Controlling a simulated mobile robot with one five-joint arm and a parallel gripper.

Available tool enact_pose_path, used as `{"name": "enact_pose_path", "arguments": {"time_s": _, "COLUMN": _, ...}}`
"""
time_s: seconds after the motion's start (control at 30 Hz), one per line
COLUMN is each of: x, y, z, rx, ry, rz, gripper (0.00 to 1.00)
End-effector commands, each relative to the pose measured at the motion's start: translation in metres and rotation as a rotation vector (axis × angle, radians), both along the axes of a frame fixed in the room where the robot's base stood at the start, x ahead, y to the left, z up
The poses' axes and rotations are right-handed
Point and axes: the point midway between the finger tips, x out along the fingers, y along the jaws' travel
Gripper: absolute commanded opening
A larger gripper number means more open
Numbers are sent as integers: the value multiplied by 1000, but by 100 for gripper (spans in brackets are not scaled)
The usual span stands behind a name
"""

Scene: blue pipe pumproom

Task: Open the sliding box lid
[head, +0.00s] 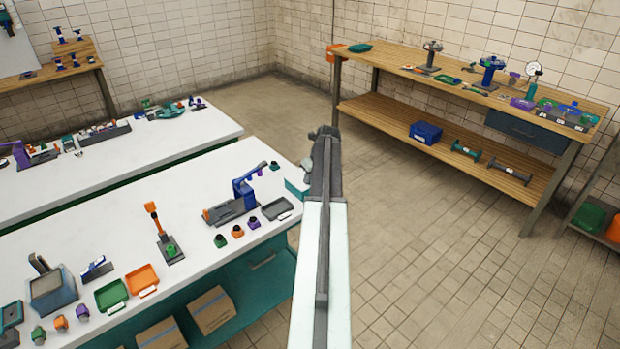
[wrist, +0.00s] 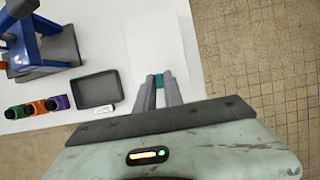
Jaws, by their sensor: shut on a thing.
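My gripper (wrist: 158,79) is shut on a small teal piece between its fingertips, in the wrist view. Directly beyond the fingertips lies a flat white rectangular panel (wrist: 162,45), which looks like the lid of the sliding box. The teal piece is at the panel's near edge; whether it is part of the lid is hard to tell. In the head view a teal box side (head: 296,187) shows at the white table's right end, beside my arm, which hides the rest of it. My fingertips cannot be made out in the head view.
A grey tray (head: 277,208) with a white label lies left of the panel. Green, orange and purple small blocks (head: 238,231) and a blue clamp-like fixture (head: 245,188) stand beyond it on the white table. Open tiled floor (head: 420,230) lies to the right.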

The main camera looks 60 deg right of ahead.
Motion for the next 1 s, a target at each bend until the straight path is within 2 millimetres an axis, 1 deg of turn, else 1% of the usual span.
{"name": "enact_pose_path", "arguments": {"time_s": 0.17, "x": 2, "y": -2, "z": 0, "rx": -2, "ry": 1, "rz": -1, "gripper": 0}}
{"name": "enact_pose_path", "arguments": {"time_s": 0.27, "x": 12, "y": -6, "z": 0, "rx": -2, "ry": 0, "rz": 0, "gripper": 0}}
{"name": "enact_pose_path", "arguments": {"time_s": 0.37, "x": 32, "y": -13, "z": 0, "rx": -2, "ry": 0, "rz": 1, "gripper": 0}}
{"name": "enact_pose_path", "arguments": {"time_s": 0.53, "x": 73, "y": -28, "z": 0, "rx": -3, "ry": 0, "rz": 1, "gripper": 0}}
{"name": "enact_pose_path", "arguments": {"time_s": 0.63, "x": 91, "y": -33, "z": 0, "rx": -2, "ry": 0, "rz": 0, "gripper": 0}}
{"name": "enact_pose_path", "arguments": {"time_s": 0.73, "x": 97, "y": -34, "z": 0, "rx": -3, "ry": 1, "rz": -1, "gripper": 0}}
{"name": "enact_pose_path", "arguments": {"time_s": 0.97, "x": 96, "y": -33, "z": 0, "rx": -3, "ry": 1, "rz": -1, "gripper": 0}}
{"name": "enact_pose_path", "arguments": {"time_s": 1.0, "x": 96, "y": -33, "z": 0, "rx": -2, "ry": 1, "rz": -1, "gripper": 21}}
